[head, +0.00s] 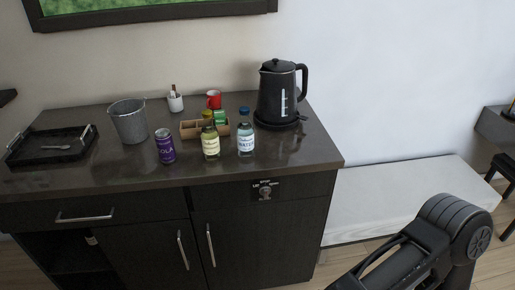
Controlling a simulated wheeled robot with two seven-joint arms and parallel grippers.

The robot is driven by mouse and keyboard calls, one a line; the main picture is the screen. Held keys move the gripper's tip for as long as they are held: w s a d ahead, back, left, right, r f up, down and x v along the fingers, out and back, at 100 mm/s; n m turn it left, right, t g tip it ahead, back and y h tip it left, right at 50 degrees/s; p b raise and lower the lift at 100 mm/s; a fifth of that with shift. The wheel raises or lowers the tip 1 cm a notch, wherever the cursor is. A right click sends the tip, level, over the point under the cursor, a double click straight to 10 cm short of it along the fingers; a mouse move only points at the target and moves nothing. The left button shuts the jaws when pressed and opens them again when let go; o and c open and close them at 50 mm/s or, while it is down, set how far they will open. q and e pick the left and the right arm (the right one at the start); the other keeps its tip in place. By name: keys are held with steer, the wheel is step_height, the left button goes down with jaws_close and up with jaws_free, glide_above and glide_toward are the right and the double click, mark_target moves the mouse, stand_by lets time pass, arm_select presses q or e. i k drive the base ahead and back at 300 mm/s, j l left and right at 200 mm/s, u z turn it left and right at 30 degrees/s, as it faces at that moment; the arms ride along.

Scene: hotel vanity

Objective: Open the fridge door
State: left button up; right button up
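A dark wooden cabinet (185,200) stands ahead. Its front has two shut doors side by side: a left door (135,255) with an upright silver handle (182,250) near its right edge, and a right door (265,245) with an upright silver handle (211,245) near its left edge. I cannot tell from the outside which one is the fridge door. Their lower parts are cut off by the picture's bottom edge. A black link of my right arm shows at the lower right, apart from the cabinet. Neither gripper is in view.
On the counter stand a tray (15,160), an ice bucket (129,127), a purple can (165,147), two bottles (210,143) and a kettle (278,90). A drawer (50,212) and a dark open compartment (75,250) are at left. A low white bench (385,195) stands right.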

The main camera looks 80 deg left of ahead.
mark_target(273, 244)
steer(key=u, duration=3)
